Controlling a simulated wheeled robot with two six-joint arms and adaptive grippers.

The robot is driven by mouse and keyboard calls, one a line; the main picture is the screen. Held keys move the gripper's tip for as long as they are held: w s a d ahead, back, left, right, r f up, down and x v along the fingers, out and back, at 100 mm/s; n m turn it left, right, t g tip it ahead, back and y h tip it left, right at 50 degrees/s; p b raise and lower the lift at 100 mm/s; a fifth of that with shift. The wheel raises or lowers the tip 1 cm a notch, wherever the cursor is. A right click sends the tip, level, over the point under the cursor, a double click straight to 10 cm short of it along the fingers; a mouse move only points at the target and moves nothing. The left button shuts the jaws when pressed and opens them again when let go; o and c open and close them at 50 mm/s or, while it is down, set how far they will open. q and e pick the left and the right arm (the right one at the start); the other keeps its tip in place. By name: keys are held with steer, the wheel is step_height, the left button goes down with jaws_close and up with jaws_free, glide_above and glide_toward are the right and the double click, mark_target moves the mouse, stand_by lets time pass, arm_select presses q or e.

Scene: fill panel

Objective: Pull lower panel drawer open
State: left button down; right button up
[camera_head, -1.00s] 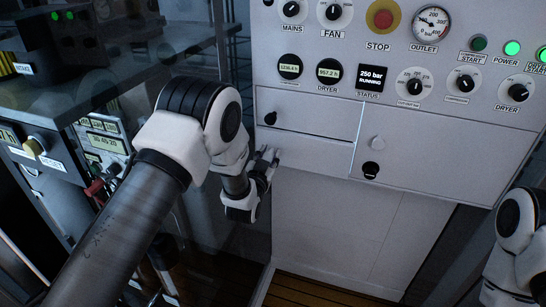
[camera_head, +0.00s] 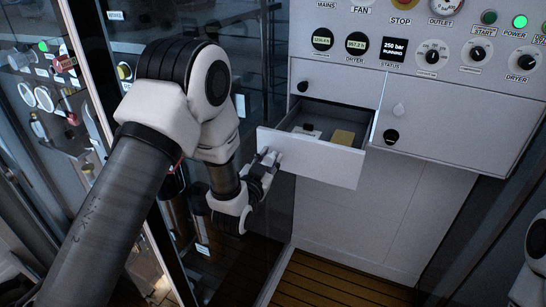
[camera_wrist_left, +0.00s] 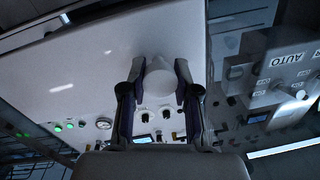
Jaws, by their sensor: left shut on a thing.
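The lower panel drawer (camera_head: 316,162) stands out from the white panel at the lower left, pulled open. Its open top shows a yellow block (camera_head: 343,137) and a small pale item with a dark part (camera_head: 307,130) inside. My left gripper (camera_head: 268,160) is at the left part of the drawer front. In the left wrist view the gripper (camera_wrist_left: 158,88) is shut on a pale round knob (camera_wrist_left: 159,78) on the white drawer front (camera_wrist_left: 110,60). In the head view the fingers hide the knob. My right arm shows only partly at the right edge; its gripper is out of view.
A shut drawer front (camera_head: 340,82) with a black knob is above the open drawer. A shut door (camera_head: 455,125) is to the right. Gauges, dials and a STOP button (camera_head: 404,4) are above. A glass-fronted unit is at the left. Wooden floor (camera_head: 330,285) is clear below.

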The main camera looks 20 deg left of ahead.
arm_select(q)
steer(key=shift+s, duration=0.55)
steer(key=shift+f, duration=0.1)
steer(key=c, duration=0.8)
jaws_free()
steer(key=shift+w, duration=0.1)
steer(key=s, duration=1.2)
steer(key=shift+d, duration=0.1)
steer(key=shift+f, duration=0.1)
